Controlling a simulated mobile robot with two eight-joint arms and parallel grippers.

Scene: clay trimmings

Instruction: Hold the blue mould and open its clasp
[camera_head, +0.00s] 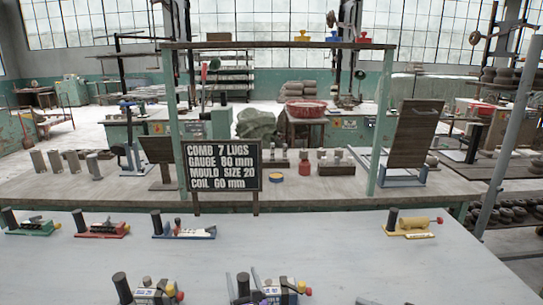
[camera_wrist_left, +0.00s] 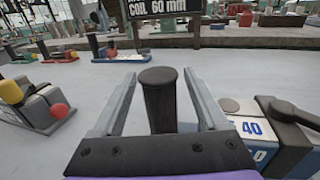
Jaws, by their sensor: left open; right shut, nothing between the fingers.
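A mould with a blue "40" label (camera_wrist_left: 252,130) stands at the table's front, and it also shows in the head view (camera_head: 280,291), with red and yellow knobs. A black post (camera_wrist_left: 158,98) rises at its left. My left gripper (camera_head: 243,284) is open, with one finger on each side of this post; in the wrist view the gripper (camera_wrist_left: 160,100) shows clear gaps beside the post. The dark clasp part (camera_wrist_left: 291,125) lies right of the label. Of my right gripper (camera_head: 366,301) only a grey tip shows at the bottom edge, shut and empty, right of the mould.
Another mould (camera_head: 152,292) stands left of it. Green (camera_head: 34,229), red (camera_head: 100,231), blue-based (camera_head: 185,233) and yellow (camera_head: 408,232) pieces stand along the table's far side. A black sign (camera_head: 223,166) stands behind. The table's middle (camera_head: 320,240) is clear.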

